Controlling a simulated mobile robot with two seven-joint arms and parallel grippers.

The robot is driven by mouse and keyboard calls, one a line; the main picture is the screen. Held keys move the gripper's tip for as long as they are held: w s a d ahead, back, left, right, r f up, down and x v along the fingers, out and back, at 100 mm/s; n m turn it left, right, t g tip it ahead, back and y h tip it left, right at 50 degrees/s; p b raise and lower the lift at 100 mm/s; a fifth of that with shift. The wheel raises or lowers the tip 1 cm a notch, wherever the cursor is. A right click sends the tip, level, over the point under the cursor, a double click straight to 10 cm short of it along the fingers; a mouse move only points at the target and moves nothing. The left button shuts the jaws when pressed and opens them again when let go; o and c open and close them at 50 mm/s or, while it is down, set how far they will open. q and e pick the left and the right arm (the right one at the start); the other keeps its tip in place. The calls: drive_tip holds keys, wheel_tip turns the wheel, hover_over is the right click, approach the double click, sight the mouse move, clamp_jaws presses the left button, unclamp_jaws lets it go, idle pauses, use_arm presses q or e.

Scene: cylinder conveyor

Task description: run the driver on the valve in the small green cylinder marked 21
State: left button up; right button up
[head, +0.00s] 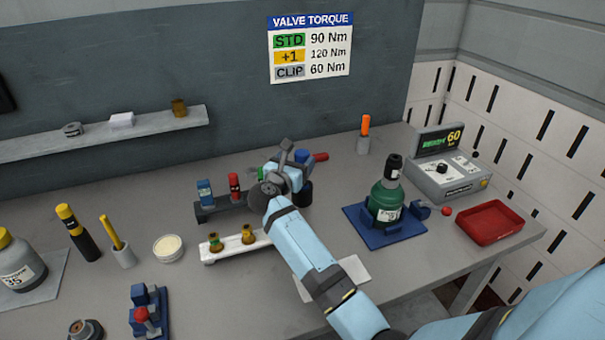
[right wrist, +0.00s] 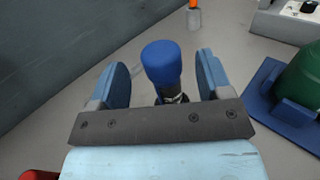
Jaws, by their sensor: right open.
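A small green cylinder (head: 385,200) stands upright in a blue cradle (head: 399,234) at the right of the bench. A black valve part (head: 393,168) is on its top; the label number is too small to read surely. My right gripper (head: 296,163) is open at the back middle of the bench, left of the cylinder. In the right wrist view, a blue-topped tool (right wrist: 161,62) with a dark lower part stands between the open fingers (right wrist: 164,82), with gaps on both sides. I cannot tell whether this is the driver. My left gripper is not in view.
A control box (head: 447,180) showing 60 and a red tray (head: 491,222) are at the right. A dark rack (head: 218,208) with blue and red tools and a white holder (head: 228,251) are left of my arm. An orange-handled tool (head: 365,126) stands behind.

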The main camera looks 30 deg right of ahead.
sight(305, 150)
drive_tip(key=p+x, duration=0.1)
drive_tip(key=x, duration=0.4)
drive_tip(key=shift+r+p, duration=0.15)
drive_tip(key=shift+p, duration=0.15)
drive_tip(key=shift+w+d, duration=0.15)
drive_tip(key=shift+d, duration=0.1)
drive_tip(key=shift+c, duration=0.5)
clamp_jaws()
